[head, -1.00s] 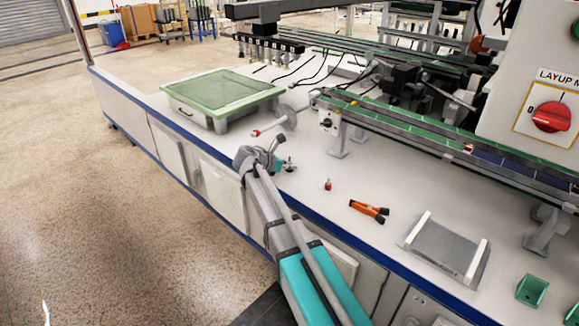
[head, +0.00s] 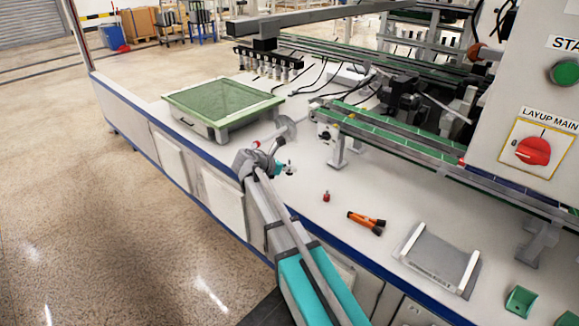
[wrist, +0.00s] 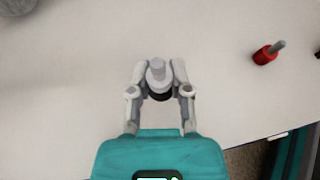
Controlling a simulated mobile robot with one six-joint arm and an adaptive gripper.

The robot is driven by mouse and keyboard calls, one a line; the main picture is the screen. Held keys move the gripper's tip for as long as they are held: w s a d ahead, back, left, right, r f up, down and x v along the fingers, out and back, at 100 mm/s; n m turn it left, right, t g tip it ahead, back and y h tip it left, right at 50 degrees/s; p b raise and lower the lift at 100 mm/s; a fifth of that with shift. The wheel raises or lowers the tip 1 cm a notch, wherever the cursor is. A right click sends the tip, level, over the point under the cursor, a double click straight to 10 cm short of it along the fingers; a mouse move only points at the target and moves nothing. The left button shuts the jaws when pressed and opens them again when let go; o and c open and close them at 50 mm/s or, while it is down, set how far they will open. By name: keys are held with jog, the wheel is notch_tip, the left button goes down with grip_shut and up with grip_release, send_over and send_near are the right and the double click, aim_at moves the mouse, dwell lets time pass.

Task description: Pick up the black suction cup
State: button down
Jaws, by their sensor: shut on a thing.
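The black suction cup (wrist: 160,95) shows in the wrist view as a black ring under a grey metal fitting. It sits between the two fingers of my gripper (wrist: 160,84), which is shut on it. In the head view my gripper (head: 283,168) is over the white table near its front edge, and the grey fitting shows small at its tip. The black part is mostly hidden there. I cannot tell whether the cup still touches the table.
A red-capped part (head: 326,196) stands right of my gripper; it also shows in the wrist view (wrist: 265,54). A green-topped frame (head: 222,104) stands back left.

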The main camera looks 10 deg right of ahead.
jog(key=s+a+r+p, duration=0.2)
jog(key=s+r+p, duration=0.5)
jog(key=s, duration=0.5)
jog(key=shift+s+r, duration=0.2)
jog(key=shift+r, duration=0.45)
jog(key=shift+s, duration=0.15)
